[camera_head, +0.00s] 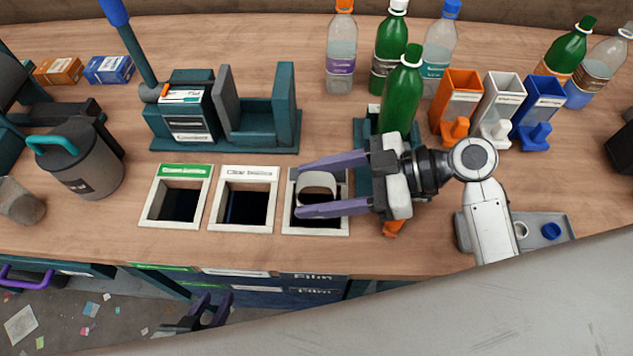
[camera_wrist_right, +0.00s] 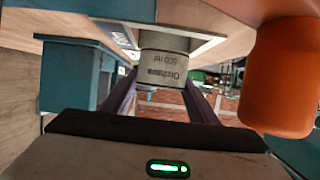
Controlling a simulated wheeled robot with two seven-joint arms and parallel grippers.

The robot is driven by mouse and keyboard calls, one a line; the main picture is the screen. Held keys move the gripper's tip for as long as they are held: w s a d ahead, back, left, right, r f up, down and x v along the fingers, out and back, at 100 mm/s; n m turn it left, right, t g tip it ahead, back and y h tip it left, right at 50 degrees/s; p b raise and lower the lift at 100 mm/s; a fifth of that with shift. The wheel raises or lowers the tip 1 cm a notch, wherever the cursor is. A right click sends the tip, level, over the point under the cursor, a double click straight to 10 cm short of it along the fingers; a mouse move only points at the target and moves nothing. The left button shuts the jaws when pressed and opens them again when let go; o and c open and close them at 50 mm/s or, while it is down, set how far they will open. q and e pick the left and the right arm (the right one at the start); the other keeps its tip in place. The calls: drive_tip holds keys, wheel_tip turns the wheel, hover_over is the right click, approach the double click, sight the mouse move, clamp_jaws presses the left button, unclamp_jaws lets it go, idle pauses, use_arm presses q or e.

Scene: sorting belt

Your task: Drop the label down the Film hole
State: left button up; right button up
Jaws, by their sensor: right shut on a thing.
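The label (camera_head: 316,187) is a pale, short sleeve, held between the purple fingers of my right gripper (camera_head: 309,187). In the right wrist view the label (camera_wrist_right: 165,68) shows printed text with "500 ml". The right gripper reaches in from the right and holds it over the Film hole (camera_head: 318,226), the rightmost of three square openings with pale frames. The fingers hide the upper part of that frame. "Film" is written on the bin front (camera_head: 312,278) below. My left gripper (camera_head: 213,308) is low in front of the table, fingers apart and empty.
The Green Bottles hole (camera_head: 150,210) and Clear Bottles hole (camera_head: 212,218) lie to the left. A green bottle (camera_head: 400,98) stands in a teal holder behind my right gripper. Orange (camera_head: 459,88), white and blue dispensers stand right of it. A grey canister (camera_head: 88,172) stands left.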

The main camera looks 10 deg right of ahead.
drive_tip(key=o, duration=0.9)
drive_tip(key=shift+o, duration=0.2)
drive_tip(key=b+v, duration=0.1)
drive_tip(key=v, duration=0.9)
drive_tip(key=shift+d, duration=0.15)
drive_tip(key=shift+r, duration=0.1)
